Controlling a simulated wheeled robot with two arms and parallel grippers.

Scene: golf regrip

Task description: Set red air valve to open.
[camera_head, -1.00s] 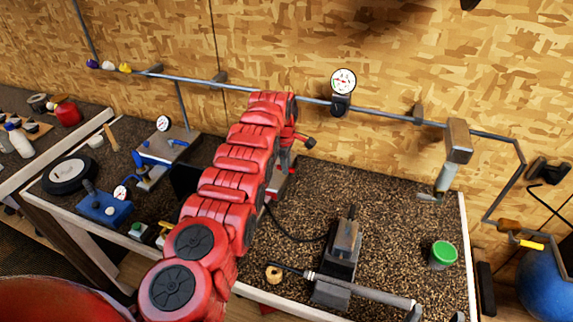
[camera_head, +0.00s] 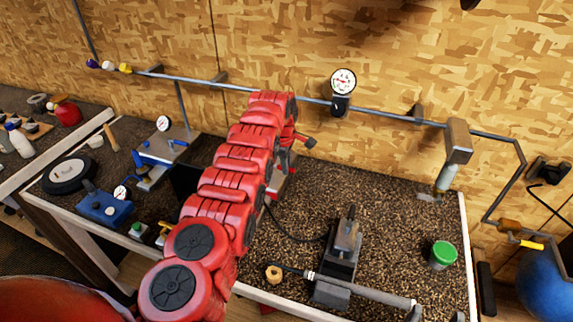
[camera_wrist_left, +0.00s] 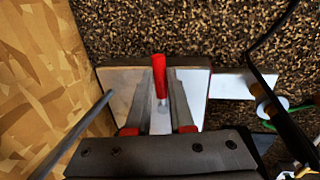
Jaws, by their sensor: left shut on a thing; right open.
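The red air valve's lever (camera_wrist_left: 159,72) shows in the left wrist view, standing out from a pale grey metal plate (camera_wrist_left: 117,82). My left gripper (camera_wrist_left: 161,84) is shut on the lever, with one finger on each side of it. In the head view my red left arm reaches across the bench toward the wall and hides most of the valve. The wrist end of this arm (camera_head: 282,165) is low over the bench, and its fingertips cannot be made out there. My right gripper is in neither view.
A pipe (camera_head: 375,115) runs along the wall with a round gauge (camera_head: 343,82). A vise (camera_head: 340,255), a wooden ring (camera_head: 273,273) and a green-lidded jar (camera_head: 443,254) stand right of my arm. Blue tools (camera_head: 103,207) and a tape roll (camera_head: 69,175) stand left.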

